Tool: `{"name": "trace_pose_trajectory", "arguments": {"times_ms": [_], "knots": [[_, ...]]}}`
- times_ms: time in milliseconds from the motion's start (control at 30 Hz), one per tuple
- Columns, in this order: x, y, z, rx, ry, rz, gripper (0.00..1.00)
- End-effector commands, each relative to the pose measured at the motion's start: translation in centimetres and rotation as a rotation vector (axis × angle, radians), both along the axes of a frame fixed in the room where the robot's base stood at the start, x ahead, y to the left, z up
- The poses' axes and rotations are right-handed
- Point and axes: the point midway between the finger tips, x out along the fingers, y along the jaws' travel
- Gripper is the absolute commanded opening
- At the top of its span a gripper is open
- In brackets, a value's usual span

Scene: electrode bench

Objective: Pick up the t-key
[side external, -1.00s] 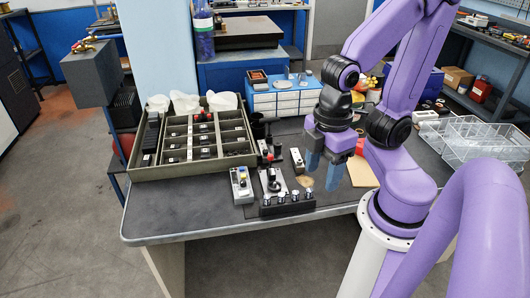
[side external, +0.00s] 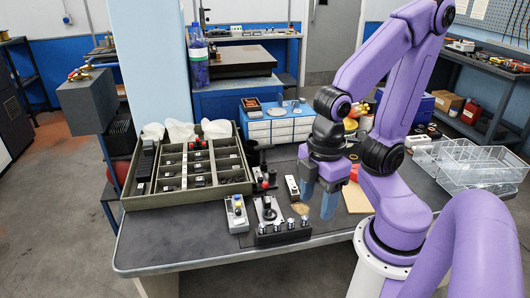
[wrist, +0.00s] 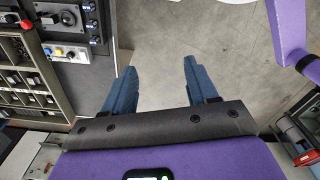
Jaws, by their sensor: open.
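My gripper (side external: 317,200) hangs over the front right part of the bench in the side external view, with its two blue fingers pointing down. In the wrist view the fingers (wrist: 157,88) are wide apart, with only grey floor visible between them. I cannot make out the t-key for certain. A black upright handle (side external: 267,209) on a light plate stands left of my gripper and may be it, but its shape is too small to tell.
A black block with several silver knobs (side external: 283,232) lies at the front edge. A grey button box (side external: 237,214) stands left of the handle. A large sectioned tray (side external: 185,198) fills the bench's left. Clear bins (side external: 470,165) stand at right. The front left bench top (side external: 165,240) is bare.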

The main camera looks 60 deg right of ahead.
Motion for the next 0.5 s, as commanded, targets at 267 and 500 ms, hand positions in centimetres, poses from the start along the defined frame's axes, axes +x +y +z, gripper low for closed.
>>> {"name": "trace_pose_trajectory", "arguments": {"times_ms": [267,500], "knots": [[0.0,0.0,0.0,0.0,0.0,0.0,0.51],[2.1,0.8,0.5,-0.002,0.0,-0.019,0.51]]}}
